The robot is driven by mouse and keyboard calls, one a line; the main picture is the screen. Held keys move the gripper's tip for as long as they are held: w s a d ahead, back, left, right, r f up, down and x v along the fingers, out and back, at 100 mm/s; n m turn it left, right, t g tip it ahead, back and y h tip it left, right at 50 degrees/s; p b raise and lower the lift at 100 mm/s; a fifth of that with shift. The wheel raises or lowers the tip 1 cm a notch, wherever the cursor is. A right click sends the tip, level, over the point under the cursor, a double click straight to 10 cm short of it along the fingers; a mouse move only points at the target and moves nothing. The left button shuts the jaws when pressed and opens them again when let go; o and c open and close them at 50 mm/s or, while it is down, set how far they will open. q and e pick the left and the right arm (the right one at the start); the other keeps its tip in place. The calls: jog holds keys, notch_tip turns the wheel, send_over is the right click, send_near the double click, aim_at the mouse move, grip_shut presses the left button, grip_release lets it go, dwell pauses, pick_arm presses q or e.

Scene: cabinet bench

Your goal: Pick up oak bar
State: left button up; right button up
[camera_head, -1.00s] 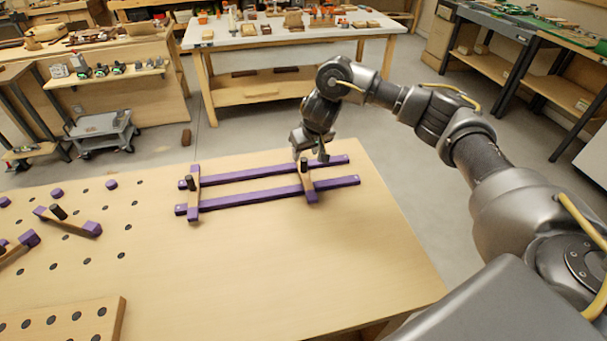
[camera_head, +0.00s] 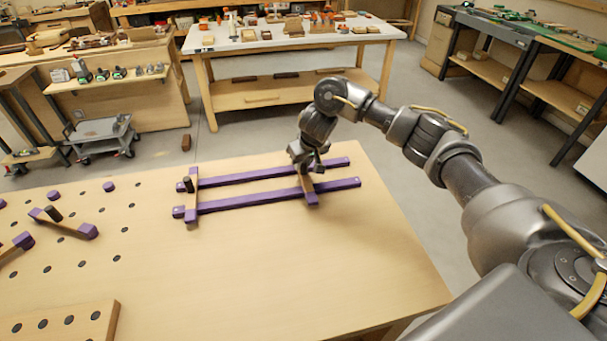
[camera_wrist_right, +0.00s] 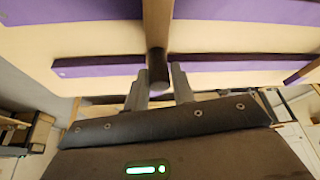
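The oak bar (camera_head: 307,186) is a short light-wood crosspiece with a dark upright peg and a purple end. It lies across the right part of two long purple rails (camera_head: 280,198). My right gripper (camera_head: 308,166) is over this bar in the head view and partly hides it and its peg. In the right wrist view the gripper fingers (camera_wrist_right: 160,84) are apart, one on each side of the dark peg (camera_wrist_right: 157,68), with a visible gap. The light bar (camera_wrist_right: 157,25) runs away from the peg. My left gripper is not in view.
A second oak bar (camera_head: 192,194) with a dark peg crosses the rails' left end. More purple-ended pieces (camera_head: 62,222) lie on the bench's left side, among dark holes. A thick holed block (camera_head: 60,325) is at the front left. The bench's front middle (camera_head: 290,270) is clear.

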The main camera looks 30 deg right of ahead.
aim_at(304, 163)
jog(key=c, duration=0.5)
grip_shut()
jog(key=shift+r, duration=0.45)
jog(key=p+v, duration=0.1)
jog(key=v, duration=0.1)
jog(key=w+p+v, duration=0.1)
jog(key=v, duration=0.1)
jog(key=shift+s+a+r, duration=0.1)
jog(key=shift+a+r, duration=0.05)
jog(key=shift+r, duration=0.1)
jog(key=s+a+r+p, duration=0.2)
jog(key=s+r, duration=0.2)
jog(key=s, duration=0.2)
jog(key=s+a+r+p, duration=0.1)
jog(key=s+a+r, duration=0.25)
jog(key=s, duration=0.25)
jog(key=s+a+f+n+g+y, duration=0.1)
jog(key=s+a+n+y, duration=0.2)
jog(key=s+n, duration=0.4)
jog(key=a+n, duration=0.1)
jog(key=n, duration=0.3)
jog(key=shift+s+g+y, duration=0.4)
